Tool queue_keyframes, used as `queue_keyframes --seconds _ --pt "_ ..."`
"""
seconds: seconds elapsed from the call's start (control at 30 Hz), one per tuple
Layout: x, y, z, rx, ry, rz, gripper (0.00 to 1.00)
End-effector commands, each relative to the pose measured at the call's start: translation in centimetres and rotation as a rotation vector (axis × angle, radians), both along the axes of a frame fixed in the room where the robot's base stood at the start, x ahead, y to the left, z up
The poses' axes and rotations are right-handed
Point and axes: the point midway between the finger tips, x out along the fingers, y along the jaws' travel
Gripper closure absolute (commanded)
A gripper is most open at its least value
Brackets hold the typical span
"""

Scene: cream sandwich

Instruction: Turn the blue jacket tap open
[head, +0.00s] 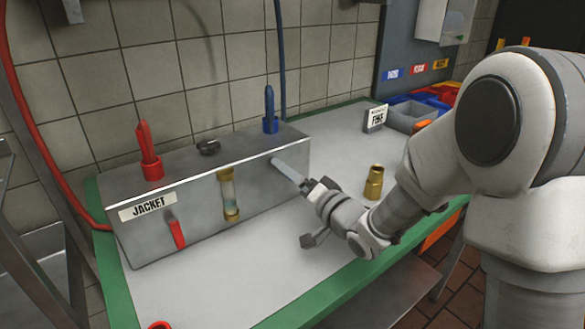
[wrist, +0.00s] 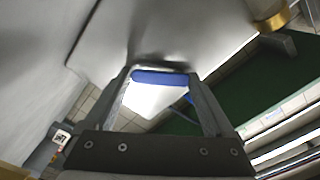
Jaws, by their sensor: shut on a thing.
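The metal box marked JACKET (head: 195,205) stands on the bench in the head view. The blue tap's lever (head: 286,170) is at the right end of its front face, looking pale with glare and slanting down to the right. My gripper (head: 306,184) is at the lever's lower right end. In the wrist view the blue lever (wrist: 160,78) lies across between the two fingertips of my gripper (wrist: 161,82), and the jaws are shut on it. The lever's pivot is not clear in the wrist view.
A red tap lever (head: 177,233) hangs at the box's left, and a sight glass with brass ends (head: 229,193) is mid-front. A brass fitting (head: 374,182) stands on the bench right of my gripper. Bare bench top (head: 215,272) lies in front of the box.

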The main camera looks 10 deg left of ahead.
Motion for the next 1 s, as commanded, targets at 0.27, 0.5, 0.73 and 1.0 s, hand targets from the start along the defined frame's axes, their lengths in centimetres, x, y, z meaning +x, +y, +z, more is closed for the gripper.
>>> queue_keyframes --seconds 0.27,0.5,0.73,1.0 --pt "-0.5 0.3 -0.2 0.172 0.2 -0.001 0.67" --pt "-0.8 0.6 -0.4 0.303 0.346 -0.001 0.67" --pt "-1.1 0.9 -0.5 0.39 0.444 0.0 0.67" --pt "-1.2 1.0 -0.6 0.438 0.497 0.002 0.67"
